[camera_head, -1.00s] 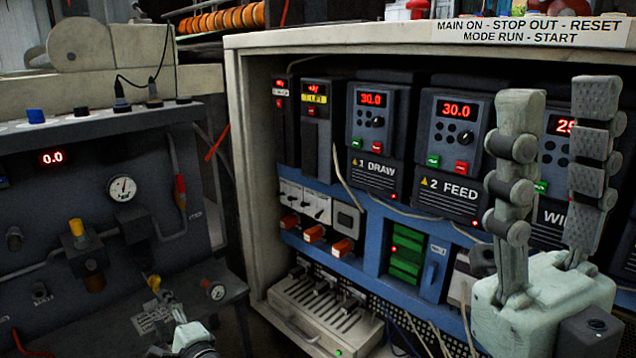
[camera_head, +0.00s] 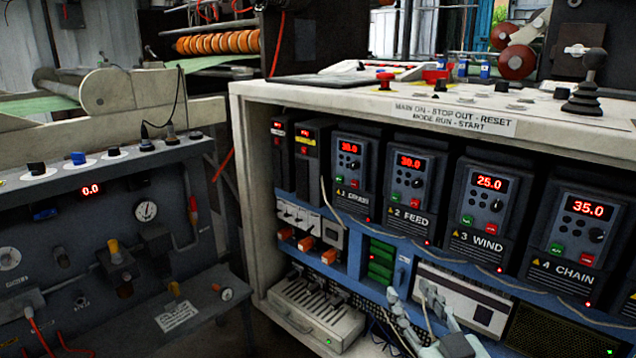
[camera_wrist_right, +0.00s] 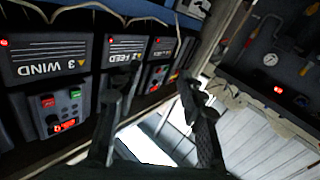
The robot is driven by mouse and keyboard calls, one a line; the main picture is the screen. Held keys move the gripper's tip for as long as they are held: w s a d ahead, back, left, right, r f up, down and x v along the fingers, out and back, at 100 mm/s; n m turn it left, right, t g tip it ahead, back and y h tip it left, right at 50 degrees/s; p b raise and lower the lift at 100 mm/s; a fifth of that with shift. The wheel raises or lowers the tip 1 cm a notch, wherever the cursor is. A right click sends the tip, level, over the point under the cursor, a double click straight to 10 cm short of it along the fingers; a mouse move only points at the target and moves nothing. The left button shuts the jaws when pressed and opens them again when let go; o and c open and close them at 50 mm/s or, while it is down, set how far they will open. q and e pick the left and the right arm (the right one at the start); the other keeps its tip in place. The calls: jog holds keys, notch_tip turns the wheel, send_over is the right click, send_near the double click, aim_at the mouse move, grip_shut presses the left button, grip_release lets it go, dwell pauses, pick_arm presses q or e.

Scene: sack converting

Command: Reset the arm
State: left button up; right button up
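My right gripper (camera_head: 410,294) is low in the head view, in front of the lower part of the control cabinet (camera_head: 250,150). Its two fingers stand apart and nothing is between them. In the right wrist view the fingers of the right gripper (camera_wrist_right: 157,92) are also spread and empty, with the drive units to the left and behind. The right forearm is cut off by the bottom edge of the head view. My left gripper is not in view.
Drive units draw (camera_head: 350,170), feed (camera_head: 410,185), wind (camera_head: 483,205) and chain (camera_head: 575,230) are lit. A joystick (camera_head: 587,85) and red buttons (camera_head: 385,80) top the cabinet. A pneumatic panel (camera_head: 110,240) with a gauge (camera_head: 146,211) stands left.

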jog(key=s+d+f+g+h+p, duration=0.1)
jog(key=s+d+f+g+p, duration=0.15)
jog(key=f, duration=0.25)
jog(key=s+d+f+m+g+h+p, duration=0.1)
jog(key=s+d+f+g+h+p, duration=0.15)
jog(key=s+f, duration=0.2)
jog(key=s+d+f+g+p, duration=0.1)
jog(key=s+d+f+g, duration=0.1)
jog(key=f+g, duration=0.3)
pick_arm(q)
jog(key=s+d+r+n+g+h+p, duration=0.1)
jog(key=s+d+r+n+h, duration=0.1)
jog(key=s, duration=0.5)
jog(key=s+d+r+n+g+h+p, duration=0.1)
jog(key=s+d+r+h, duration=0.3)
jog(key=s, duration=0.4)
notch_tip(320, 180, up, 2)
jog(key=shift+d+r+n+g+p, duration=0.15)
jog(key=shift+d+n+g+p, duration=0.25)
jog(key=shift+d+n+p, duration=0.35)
pick_arm(e)
jog(key=s+d+f+g+h, duration=0.1)
jog(key=s+d+f+g, duration=0.1)
jog(key=s+f, duration=0.2)
jog(key=s+d+f+m+g, duration=0.1)
jog(key=s+d+f+g, duration=0.2)
jog(key=s, duration=0.6)
jog(key=shift+f+h, duration=0.35)
